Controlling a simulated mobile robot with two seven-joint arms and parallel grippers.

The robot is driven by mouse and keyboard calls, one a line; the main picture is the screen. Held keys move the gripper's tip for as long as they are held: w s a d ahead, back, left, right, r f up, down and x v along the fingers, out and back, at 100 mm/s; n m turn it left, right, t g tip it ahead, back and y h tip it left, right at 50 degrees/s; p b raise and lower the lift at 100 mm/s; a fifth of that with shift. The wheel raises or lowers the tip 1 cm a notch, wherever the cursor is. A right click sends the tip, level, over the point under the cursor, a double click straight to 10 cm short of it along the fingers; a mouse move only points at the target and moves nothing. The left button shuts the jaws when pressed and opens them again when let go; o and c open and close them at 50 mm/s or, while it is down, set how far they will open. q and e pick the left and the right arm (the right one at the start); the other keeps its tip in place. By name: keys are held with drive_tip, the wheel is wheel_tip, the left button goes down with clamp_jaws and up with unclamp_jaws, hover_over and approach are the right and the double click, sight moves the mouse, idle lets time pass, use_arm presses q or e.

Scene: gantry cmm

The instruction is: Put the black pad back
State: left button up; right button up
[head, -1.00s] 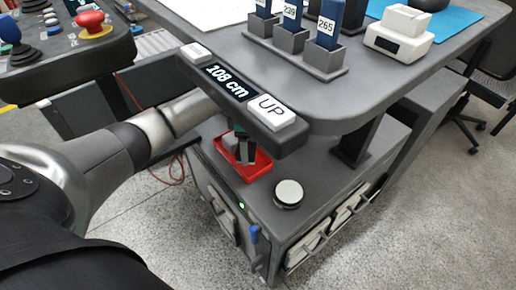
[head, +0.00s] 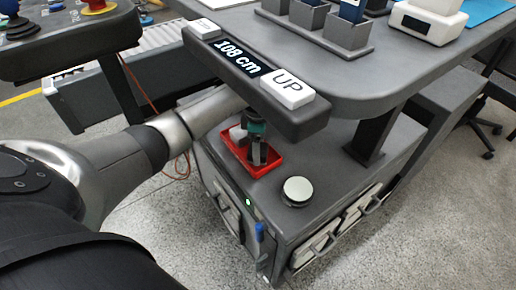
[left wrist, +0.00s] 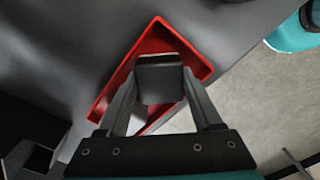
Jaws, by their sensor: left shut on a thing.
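My left gripper (head: 258,154) points down at the red tray (head: 268,171), on the grey cabinet under the table. In the left wrist view the left gripper (left wrist: 160,88) is shut on a dark, square-faced black pad (left wrist: 160,76). The pad is over or inside the red tray (left wrist: 106,98); I cannot tell whether it touches the tray floor. A light grey block (head: 237,134) sits in the tray beside the gripper. My right gripper is not in view.
A round silver-topped puck (head: 296,190) stands on the cabinet right of the tray. The table-height control bar (head: 248,68), reading 108 cm, and the table edge overhang my left forearm. A table leg (head: 372,137) stands to the right.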

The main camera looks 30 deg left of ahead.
use_arm(q)
drive_tip(key=shift+f, duration=0.1)
drive_tip(key=o, duration=1.4)
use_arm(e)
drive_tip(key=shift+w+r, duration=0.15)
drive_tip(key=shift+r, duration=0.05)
use_arm(q)
drive_tip(key=shift+r, duration=0.2)
wheel_tip(320, 180, up, 6)
drive_tip(key=shift+r+p, duration=0.25)
drive_tip(key=shift+p, duration=1)
drive_tip(key=shift+r, duration=0.4)
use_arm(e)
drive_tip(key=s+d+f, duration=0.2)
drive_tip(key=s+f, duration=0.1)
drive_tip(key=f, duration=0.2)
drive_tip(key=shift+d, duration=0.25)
use_arm(q)
drive_tip(key=shift+d, duration=0.1)
